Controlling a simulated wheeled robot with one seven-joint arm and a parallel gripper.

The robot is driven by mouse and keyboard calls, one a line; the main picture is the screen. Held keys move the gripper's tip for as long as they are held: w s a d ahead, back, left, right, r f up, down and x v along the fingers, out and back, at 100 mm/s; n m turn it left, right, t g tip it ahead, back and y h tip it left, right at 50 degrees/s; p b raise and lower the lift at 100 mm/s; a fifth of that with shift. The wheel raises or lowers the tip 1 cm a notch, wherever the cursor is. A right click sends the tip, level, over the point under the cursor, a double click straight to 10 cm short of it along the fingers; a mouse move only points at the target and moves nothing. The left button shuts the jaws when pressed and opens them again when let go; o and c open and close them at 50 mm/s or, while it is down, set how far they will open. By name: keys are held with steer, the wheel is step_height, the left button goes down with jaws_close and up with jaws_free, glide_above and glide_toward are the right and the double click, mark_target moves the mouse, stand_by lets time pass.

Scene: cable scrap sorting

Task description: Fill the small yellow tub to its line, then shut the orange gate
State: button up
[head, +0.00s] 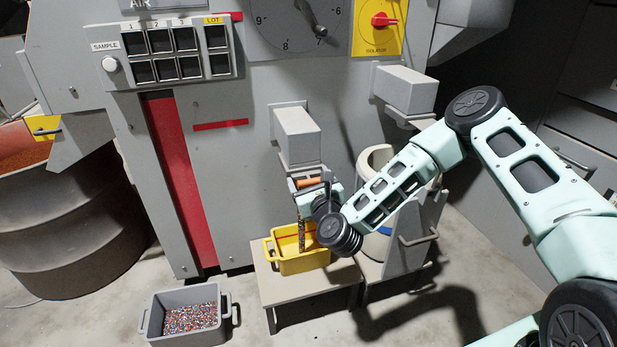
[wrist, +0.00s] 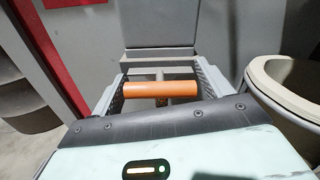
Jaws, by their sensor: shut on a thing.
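The small yellow tub (head: 287,266) stands on a low stand below a grey spout box. A narrow dark speckled stream (head: 301,234) shows between the spout and the tub. The level inside cannot be read. The orange gate handle (head: 309,183) is a short bar under the spout. My gripper (head: 316,186) is shut on this bar. In the wrist view the orange bar (wrist: 160,90) lies crosswise between the fingers of my gripper (wrist: 160,88).
The low beige stand (head: 280,290) bears the tub. A grey crate of coloured granules (head: 158,318) is on the floor at the lower left. A pale round container (head: 376,158) stands right of the spout, close to my arm. A big drum (head: 60,220) is at left.

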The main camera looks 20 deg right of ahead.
steer(key=o, duration=1.4)
steer(key=shift+c, duration=0.2)
steer(key=s+p, duration=0.2)
steer(key=s, duration=1.5)
steer(key=shift+s, duration=0.15)
